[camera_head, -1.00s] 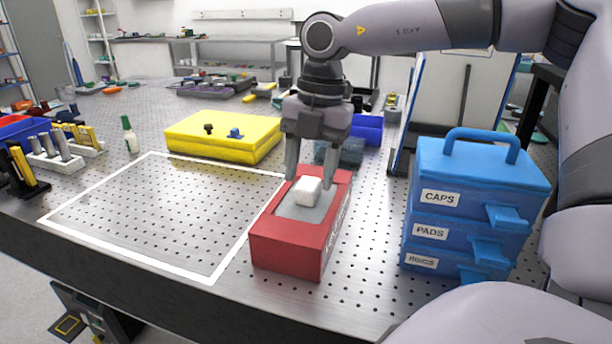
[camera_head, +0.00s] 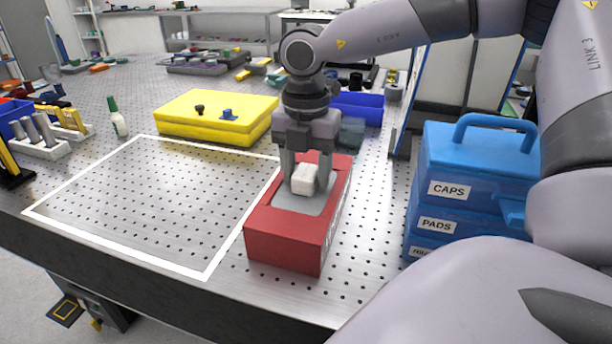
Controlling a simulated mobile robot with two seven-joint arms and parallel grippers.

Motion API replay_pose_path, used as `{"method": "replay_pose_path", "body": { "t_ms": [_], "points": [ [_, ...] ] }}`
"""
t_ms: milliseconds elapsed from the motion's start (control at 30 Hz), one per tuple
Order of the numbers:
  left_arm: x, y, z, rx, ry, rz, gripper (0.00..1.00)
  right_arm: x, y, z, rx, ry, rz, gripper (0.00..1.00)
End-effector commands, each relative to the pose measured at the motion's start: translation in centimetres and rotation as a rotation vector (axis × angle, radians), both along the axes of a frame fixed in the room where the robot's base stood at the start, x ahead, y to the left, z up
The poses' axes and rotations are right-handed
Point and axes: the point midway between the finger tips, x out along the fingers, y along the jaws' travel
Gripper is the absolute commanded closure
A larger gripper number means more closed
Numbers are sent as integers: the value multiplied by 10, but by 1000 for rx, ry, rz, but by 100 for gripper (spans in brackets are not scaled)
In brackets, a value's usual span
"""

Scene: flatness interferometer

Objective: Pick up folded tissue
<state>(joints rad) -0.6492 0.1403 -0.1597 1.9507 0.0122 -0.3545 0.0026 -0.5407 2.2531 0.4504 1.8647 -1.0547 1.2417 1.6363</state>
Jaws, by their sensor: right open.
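The folded tissue (camera_head: 304,179) is a small white block. It sits on the grey top of a red box (camera_head: 285,240) near the front of the perforated table. My right gripper (camera_head: 306,178) points down over the box, open, with one finger on each side of the tissue. I cannot tell whether the fingers touch it. My left gripper is not in view.
A white-outlined square (camera_head: 150,200) of bare table lies left of the red box. A yellow case (camera_head: 217,118) is behind it. A blue drawer stack (camera_head: 470,180) stands to the right. A blue bin (camera_head: 358,108) is behind the gripper.

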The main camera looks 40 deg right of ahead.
Motion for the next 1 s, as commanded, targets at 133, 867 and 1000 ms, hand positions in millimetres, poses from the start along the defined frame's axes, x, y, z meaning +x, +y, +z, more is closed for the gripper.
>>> {"method": "replay_pose_path", "body": {
  "t_ms": [133, 867, 1000],
  "points": [
    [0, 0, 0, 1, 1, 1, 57, 0, 0, -3, 0, -1, 0, 47],
    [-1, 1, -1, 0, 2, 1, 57, 1, 0, 5, 0, -4, 1, 84],
    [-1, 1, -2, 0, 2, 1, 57, 1, 0, 21, -1, -6, 1, 84]
  ]
}}
